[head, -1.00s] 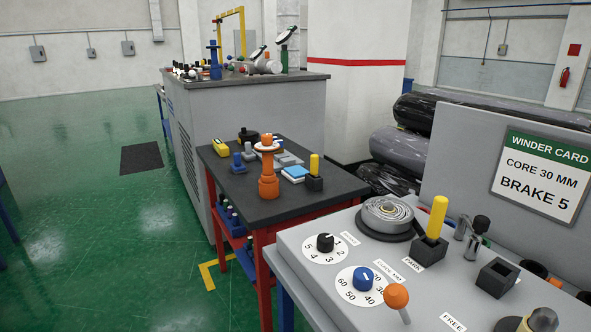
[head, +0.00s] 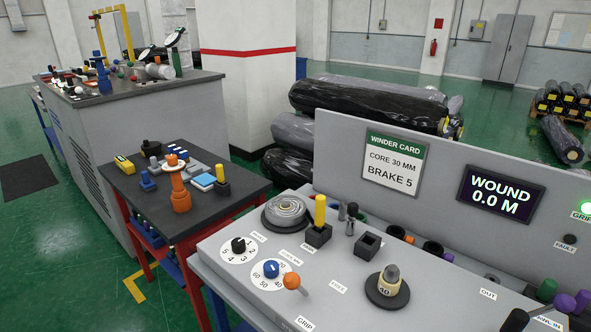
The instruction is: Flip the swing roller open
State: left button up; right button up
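The winder bench (head: 225,278) fills the lower middle and right of the head view. Small upright metal posts with a dark top (head: 351,215) stand behind the black socket with the yellow peg (head: 320,210); they may be the swing roller, but I cannot tell for sure. An orange-ball lever (head: 292,281) leans beside the blue dial (head: 271,268). A black dial (head: 238,244) sits behind that.
A flat grey coil (head: 286,212), an empty black socket (head: 367,244) and a core on a black disc (head: 387,288) stand on the bench. The upright panel carries the winder card (head: 393,160) and a screen reading 0.0 M (head: 499,195). A side table (head: 140,208) stands left.

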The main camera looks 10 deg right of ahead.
aim_at(352, 209)
jog(key=j+z, duration=0.15)
jog(key=z, duration=0.95)
jog(key=k+j+z, duration=0.1)
jog(key=j+z, duration=0.25)
jog(key=k+j+z, duration=0.15)
jog(key=z, duration=0.2)
jog(key=k+j+z, duration=0.15)
jog(key=j+z, duration=0.2)
jog(key=k+j+z, duration=0.2)
jog(key=k+j, duration=0.4)
jog(key=k, duration=0.15)
